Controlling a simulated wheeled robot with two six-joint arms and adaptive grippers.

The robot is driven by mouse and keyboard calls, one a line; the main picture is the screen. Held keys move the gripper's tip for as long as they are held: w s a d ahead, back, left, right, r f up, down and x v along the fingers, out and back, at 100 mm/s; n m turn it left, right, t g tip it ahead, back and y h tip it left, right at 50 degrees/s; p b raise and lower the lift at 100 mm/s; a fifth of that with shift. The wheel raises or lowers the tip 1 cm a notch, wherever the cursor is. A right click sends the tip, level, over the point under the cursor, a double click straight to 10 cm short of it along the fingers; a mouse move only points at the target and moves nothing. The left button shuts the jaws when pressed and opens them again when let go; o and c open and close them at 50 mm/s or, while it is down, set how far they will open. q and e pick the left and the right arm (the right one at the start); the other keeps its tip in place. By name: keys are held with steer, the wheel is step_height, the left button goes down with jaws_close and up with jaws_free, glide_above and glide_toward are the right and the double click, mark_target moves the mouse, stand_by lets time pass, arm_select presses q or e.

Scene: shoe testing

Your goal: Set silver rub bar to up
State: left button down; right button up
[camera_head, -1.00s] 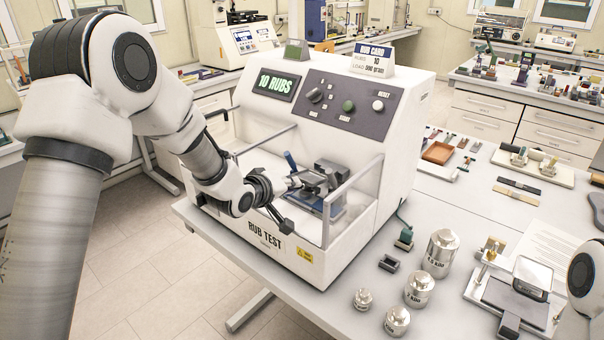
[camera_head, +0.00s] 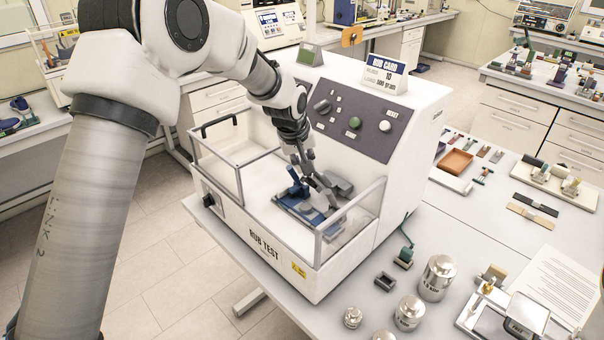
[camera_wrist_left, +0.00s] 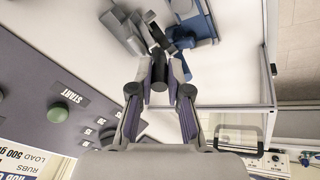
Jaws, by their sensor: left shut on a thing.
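The silver rub bar (camera_head: 338,184) is a grey metal arm inside the white rub tester (camera_head: 345,235), above a blue base (camera_head: 298,208). In the left wrist view the grey bar (camera_wrist_left: 125,35) lies at the upper left, with the blue part (camera_wrist_left: 196,24) beside it. My left gripper (camera_head: 312,172) reaches down into the tester from above. In the wrist view its fingers (camera_wrist_left: 166,76) are closed around a dark round grip (camera_wrist_left: 159,74) that appears to belong to the bar. The fingers partly hide the bar in the head view. My right gripper is not in view.
Clear guard panels (camera_head: 345,218) and a black handle (camera_head: 218,125) edge the tester's bay. The control panel (camera_head: 350,120) with knobs stands behind the gripper. Several metal weights (camera_head: 438,278) and a small dark block (camera_head: 385,281) are on the table to the right.

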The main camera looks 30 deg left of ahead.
arm_select(q)
steer(key=w+g, duration=0.1)
steer(key=w+d+r+g, duration=0.1)
steer(key=w+y, duration=0.1)
steer(key=shift+w+d+r+g, duration=0.15)
steer(key=shift+w+r+g, duration=0.1)
steer(key=shift+g, duration=0.15)
steer(key=shift+w+d+r, duration=0.15)
steer(key=shift+w+d, duration=0.1)
steer(key=shift+w+g, duration=0.4)
steer(key=shift+g, duration=0.1)
steer(key=shift+r, duration=0.15)
steer(key=c, duration=1.1)
jaws_free()
steer(key=shift+w, duration=0.1)
steer(key=shift+c, duration=0.2)
steer(key=shift+d, duration=0.1)
step_height(320, 180, up, 12)
steer(key=d, duration=0.1)
steer(key=shift+d, duration=0.25)
